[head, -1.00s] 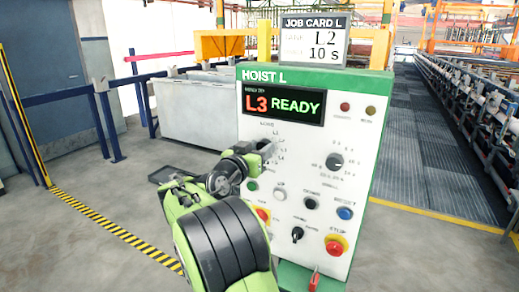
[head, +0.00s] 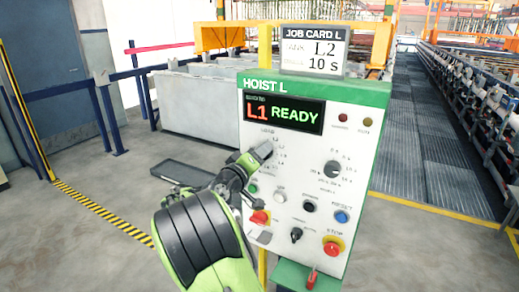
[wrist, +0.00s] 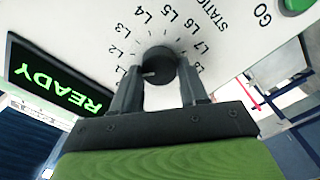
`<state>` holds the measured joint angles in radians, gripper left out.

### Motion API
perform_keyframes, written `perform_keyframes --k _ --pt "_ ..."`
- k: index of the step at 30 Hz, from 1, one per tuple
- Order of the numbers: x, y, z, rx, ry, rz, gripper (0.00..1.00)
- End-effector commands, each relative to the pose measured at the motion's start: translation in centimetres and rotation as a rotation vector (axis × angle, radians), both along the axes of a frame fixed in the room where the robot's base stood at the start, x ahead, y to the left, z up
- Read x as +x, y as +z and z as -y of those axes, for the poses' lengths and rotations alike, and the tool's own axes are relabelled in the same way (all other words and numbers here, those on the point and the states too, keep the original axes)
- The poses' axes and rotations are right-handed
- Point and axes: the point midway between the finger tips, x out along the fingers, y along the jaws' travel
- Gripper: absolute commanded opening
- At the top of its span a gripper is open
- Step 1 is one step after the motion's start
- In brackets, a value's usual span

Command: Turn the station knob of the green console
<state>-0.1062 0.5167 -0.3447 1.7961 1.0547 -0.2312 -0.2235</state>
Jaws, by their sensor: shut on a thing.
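The green console (head: 300,86), labelled HOIST L, stands in front of me with a white panel. Its display (head: 283,112) reads L1 READY. The job card (head: 314,49) above it shows L2 and 10 s. In the wrist view the black station knob (wrist: 159,66) sits between my gripper's (wrist: 160,84) two fingers, which are shut on it. A pale pointer mark on the knob faces left, towards the L1 end of the printed scale. In the head view my gripper (head: 262,152) is at the panel's left side and covers the knob.
A second black knob (head: 333,169) sits right of the station dial. Below are several buttons, a blue one (head: 341,216) and a red stop button (head: 333,248) among them. Blue railings (head: 100,110) and a grey tank (head: 195,105) stand behind at left.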

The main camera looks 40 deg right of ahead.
Motion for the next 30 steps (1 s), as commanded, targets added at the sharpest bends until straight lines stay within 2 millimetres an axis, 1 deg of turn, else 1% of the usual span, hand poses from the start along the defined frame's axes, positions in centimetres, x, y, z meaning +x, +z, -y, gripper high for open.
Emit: perform_keyframes --k 1,15,21,30 --pt "0.08 0.31 -0.08 -0.013 0.003 -0.043 0.13" --pt "0.12 0.09 -0.07 -0.15 0.002 -0.429 0.13" --pt "0.17 -0.06 -0.13 -0.189 0.003 -0.536 0.13" --pt "0.16 -0.23 -0.1 -0.218 0.003 -0.614 0.13"
